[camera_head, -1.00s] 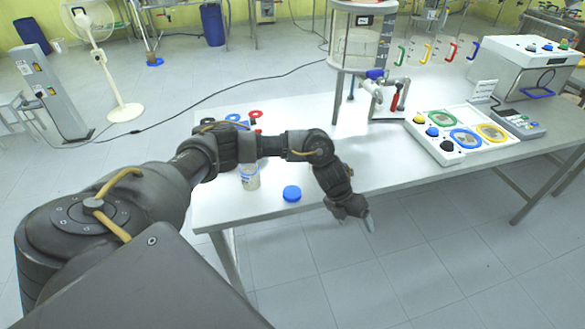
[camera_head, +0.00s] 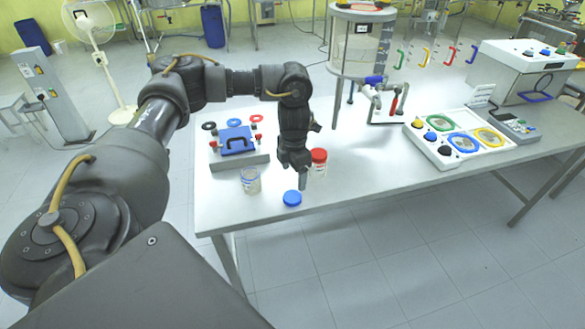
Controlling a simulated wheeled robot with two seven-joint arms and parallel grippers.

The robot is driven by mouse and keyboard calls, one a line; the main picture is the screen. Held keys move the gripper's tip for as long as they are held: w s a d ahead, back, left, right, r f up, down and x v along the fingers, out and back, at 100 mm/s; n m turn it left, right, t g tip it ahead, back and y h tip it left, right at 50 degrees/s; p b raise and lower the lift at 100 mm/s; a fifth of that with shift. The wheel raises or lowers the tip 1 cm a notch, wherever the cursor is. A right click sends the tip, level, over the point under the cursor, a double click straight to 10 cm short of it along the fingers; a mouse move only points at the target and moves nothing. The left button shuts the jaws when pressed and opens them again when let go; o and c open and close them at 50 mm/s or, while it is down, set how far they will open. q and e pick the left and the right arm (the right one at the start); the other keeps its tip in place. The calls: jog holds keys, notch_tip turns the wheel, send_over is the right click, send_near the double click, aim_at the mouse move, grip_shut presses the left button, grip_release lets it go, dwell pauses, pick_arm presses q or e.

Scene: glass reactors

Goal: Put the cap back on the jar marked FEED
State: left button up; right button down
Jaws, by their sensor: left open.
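A blue cap (camera_head: 292,198) lies on the table near its front edge. A clear, uncapped jar (camera_head: 250,181) stands to the left of it; its marking is too small to read. A second jar with a red lid (camera_head: 319,157) stands behind and to the right of the blue cap, partly hidden by my left gripper. My left gripper (camera_head: 303,184) points down just above and behind the blue cap, open and empty, apart from the jars as far as I can tell. My right gripper is not in view.
A blue clamp-like fixture (camera_head: 236,140) on a grey plate stands behind the open jar, with coloured rings around it. A glass reactor (camera_head: 358,45) and a valve stand (camera_head: 388,103) are further back. A tray of rings and knobs (camera_head: 436,152) lies right. The table's middle is clear.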

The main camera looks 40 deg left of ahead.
pick_arm(q)
send_over(291, 197)
jog(key=f, duration=0.4)
jog(key=shift+w+d+f, duration=0.2)
jog(key=shift+w+f, duration=0.05)
jog(key=shift+w, duration=0.05)
jog(key=shift+s+f, duration=0.1)
jog(key=shift+f, duration=0.15)
jog(key=f, duration=0.1)
jog(key=f+p, duration=0.2)
jog(key=shift+s+a+f, duration=0.2)
jog(key=shift+a+f, duration=0.05)
jog(key=shift+f, duration=0.65)
